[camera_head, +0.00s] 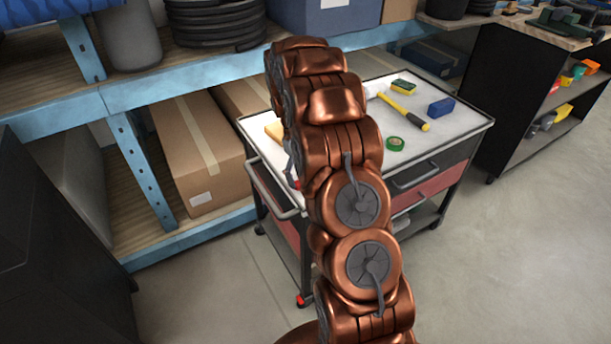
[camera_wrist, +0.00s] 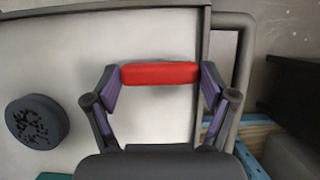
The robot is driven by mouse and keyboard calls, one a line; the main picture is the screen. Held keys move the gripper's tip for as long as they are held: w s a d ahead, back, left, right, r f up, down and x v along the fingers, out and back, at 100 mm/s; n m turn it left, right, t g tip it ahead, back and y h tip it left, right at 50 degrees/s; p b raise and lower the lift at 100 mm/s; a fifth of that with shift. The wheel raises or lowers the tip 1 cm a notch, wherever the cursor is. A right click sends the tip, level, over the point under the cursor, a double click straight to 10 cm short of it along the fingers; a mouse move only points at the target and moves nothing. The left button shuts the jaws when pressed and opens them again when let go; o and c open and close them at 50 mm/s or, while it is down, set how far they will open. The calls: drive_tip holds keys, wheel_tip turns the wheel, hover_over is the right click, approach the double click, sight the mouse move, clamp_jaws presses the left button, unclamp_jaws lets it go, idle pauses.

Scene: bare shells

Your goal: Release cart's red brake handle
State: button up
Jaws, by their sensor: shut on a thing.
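The red brake handle (camera_wrist: 160,73) is a short red bar in the wrist view. It lies between the two purple-padded fingers of my gripper (camera_wrist: 161,80), which is shut on it at both ends. Behind it is the pale top of the cart (camera_wrist: 60,60), with the grey tubular push handle (camera_wrist: 243,60) to the right.
A yellow-handled hammer (camera_head: 405,112), a blue block (camera_head: 441,107), green tape (camera_head: 394,143) and a sponge (camera_head: 403,87) lie on the cart. A dark round thing (camera_wrist: 37,121) lies on its top.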

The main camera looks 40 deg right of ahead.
drive_tip(key=o, duration=1)
drive_tip(key=shift+r, duration=0.1)
drive_tip(key=v, duration=1.2)
